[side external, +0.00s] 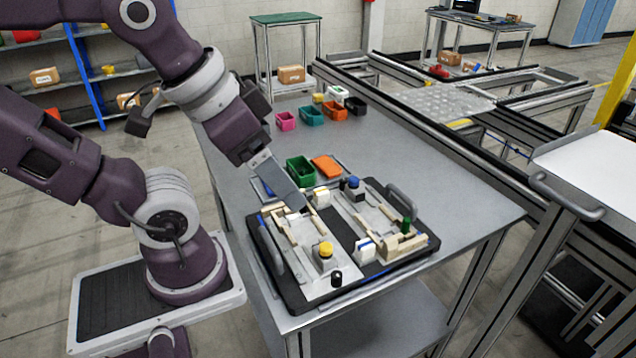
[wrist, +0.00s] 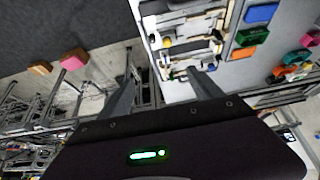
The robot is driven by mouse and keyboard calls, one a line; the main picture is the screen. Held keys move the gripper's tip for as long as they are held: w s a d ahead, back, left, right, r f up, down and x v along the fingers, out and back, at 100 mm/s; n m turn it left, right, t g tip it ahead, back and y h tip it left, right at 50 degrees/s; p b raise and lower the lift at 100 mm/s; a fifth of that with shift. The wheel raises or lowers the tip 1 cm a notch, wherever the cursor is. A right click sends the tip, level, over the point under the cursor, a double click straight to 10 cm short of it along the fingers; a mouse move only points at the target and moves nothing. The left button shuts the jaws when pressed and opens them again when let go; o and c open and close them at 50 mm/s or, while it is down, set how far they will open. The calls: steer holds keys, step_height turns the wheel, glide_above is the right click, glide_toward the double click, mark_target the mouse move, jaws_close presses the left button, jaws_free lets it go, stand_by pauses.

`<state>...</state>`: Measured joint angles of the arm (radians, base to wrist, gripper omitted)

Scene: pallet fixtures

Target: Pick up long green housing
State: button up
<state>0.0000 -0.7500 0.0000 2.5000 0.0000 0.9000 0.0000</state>
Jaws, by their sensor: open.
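A small upright green part (side external: 406,225) stands at the right end of the pallet fixture (side external: 345,281) and is the likeliest long green housing; its shape is too small to be sure of. My gripper (side external: 302,206) is over the fixture's left half, to the left of the green part and apart from it. In the wrist view my gripper (wrist: 161,62) is open, its two fingers spread with nothing held between them. The green part cannot be made out clearly in that view.
The fixture also carries a yellow-topped part (side external: 326,250), a blue-topped part (side external: 353,184) and a black part (side external: 337,278). A raised handle (side external: 402,197) stands at its right. A green bin (side external: 299,170) and an orange tray (side external: 327,166) lie behind. The table's right side is clear.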

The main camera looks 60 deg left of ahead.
steer(key=w+a+r+n+g, duration=0.1)
steer(key=w+a+n, duration=0.3)
steer(key=w, duration=0.4)
steer(key=n+g, duration=0.5)
steer(key=n, duration=0.9)
glide_above(302, 166)
steer(key=s+d, duration=0.3)
steer(key=d, duration=0.2)
steer(key=f, duration=1.9)
steer(key=shift+w+f, duration=0.25)
steer(key=shift+f, duration=0.05)
steer(key=f, duration=0.7)
steer(key=shift+w+a, duration=0.2)
steer(key=c, duration=1.6)
